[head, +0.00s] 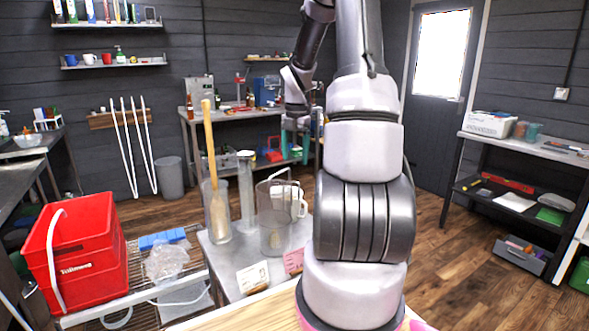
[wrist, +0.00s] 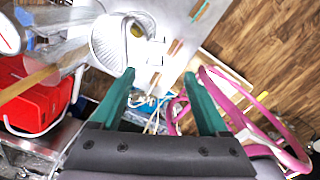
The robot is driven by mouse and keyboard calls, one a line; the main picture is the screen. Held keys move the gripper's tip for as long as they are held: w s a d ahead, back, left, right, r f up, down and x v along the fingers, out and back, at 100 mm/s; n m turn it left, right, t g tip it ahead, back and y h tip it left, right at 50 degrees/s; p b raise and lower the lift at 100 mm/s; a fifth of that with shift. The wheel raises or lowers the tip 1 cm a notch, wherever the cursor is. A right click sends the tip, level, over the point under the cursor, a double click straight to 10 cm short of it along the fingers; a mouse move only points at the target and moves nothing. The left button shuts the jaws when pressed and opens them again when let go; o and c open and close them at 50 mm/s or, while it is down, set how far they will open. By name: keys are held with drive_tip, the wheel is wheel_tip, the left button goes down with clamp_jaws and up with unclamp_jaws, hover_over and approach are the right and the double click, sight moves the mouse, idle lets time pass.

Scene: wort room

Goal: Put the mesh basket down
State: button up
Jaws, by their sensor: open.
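The mesh basket (head: 273,228) appears to be the grey see-through cylinder with a raised handle, upright on the steel table (head: 232,262). A white jug-like handle shows at its right side. In the wrist view a pale, fine-patterned round vessel (wrist: 108,44), which looks like the basket, lies beyond the left fingertip with something yellow inside. My gripper (head: 296,143) points down behind and above the basket in the head view. In the wrist view my gripper (wrist: 160,78) has its teal fingers apart, with nothing held between them.
A clear cylinder with a wooden paddle (head: 209,130) and a narrow clear cylinder (head: 246,195) stand left of the basket. A red crate (head: 80,250) sits on a rack at left. A pink hose (wrist: 250,110) loops close to the right finger.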

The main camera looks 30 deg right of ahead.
drive_tip(key=s+a+r+m+t, duration=0.2)
drive_tip(key=s+a+r+m, duration=0.2)
drive_tip(key=a+r+m, duration=0.25)
drive_tip(key=s+a+r+m+t, duration=0.1)
drive_tip(key=s+a+r+m, duration=0.4)
drive_tip(key=r, duration=0.3)
drive_tip(key=s+a+r+m+t+y, duration=0.1)
drive_tip(key=s+a+r+m+t, duration=0.1)
drive_tip(key=s+m, duration=0.4)
drive_tip(key=s+a+r+m+t, duration=0.1)
drive_tip(key=s+a+r+m, duration=0.3)
drive_tip(key=m, duration=0.6)
drive_tip(key=shift+s+a+t+y, duration=0.4)
drive_tip(key=shift+s+a, duration=0.65)
